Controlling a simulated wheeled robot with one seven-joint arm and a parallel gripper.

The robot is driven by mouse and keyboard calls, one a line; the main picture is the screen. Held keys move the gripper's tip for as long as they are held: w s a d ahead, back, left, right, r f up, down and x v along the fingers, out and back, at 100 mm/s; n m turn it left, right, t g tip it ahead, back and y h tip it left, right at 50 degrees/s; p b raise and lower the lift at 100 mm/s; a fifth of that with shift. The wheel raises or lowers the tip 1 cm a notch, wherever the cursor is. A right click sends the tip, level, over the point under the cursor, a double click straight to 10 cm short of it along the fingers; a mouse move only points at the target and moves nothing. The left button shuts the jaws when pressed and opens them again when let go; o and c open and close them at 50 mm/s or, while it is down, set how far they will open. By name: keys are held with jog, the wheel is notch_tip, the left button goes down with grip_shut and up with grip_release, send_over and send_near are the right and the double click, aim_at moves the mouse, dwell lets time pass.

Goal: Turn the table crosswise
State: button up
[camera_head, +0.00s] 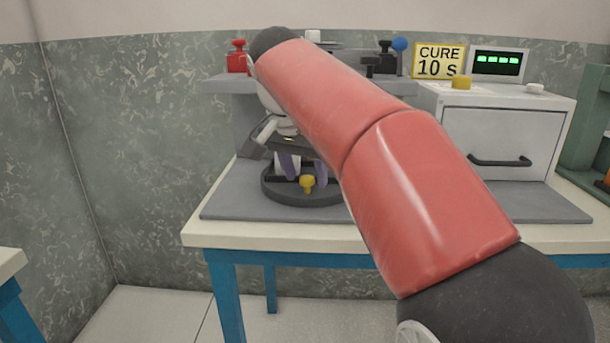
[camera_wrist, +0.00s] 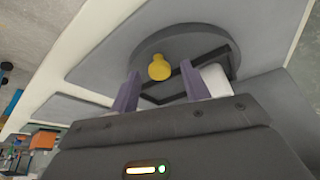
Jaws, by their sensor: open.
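The round dark grey table (camera_head: 290,198) sits on a grey mat on the bench, partly hidden behind my arm and gripper. A yellow knob (camera_head: 307,182) stands at its near edge; the knob also shows in the wrist view (camera_wrist: 159,67), on the disc (camera_wrist: 150,48). A black straight-edged frame lies across the disc, with a white block (camera_wrist: 214,80) partly hidden behind a finger. My gripper (camera_head: 304,171) is open over the table, its purple fingers apart. In the wrist view the knob appears beyond and between the fingertips; I cannot tell whether they touch anything.
A grey mat (camera_head: 235,205) covers much of the cream bench top (camera_head: 210,235).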

jog(key=shift+f, duration=0.15)
grip_shut()
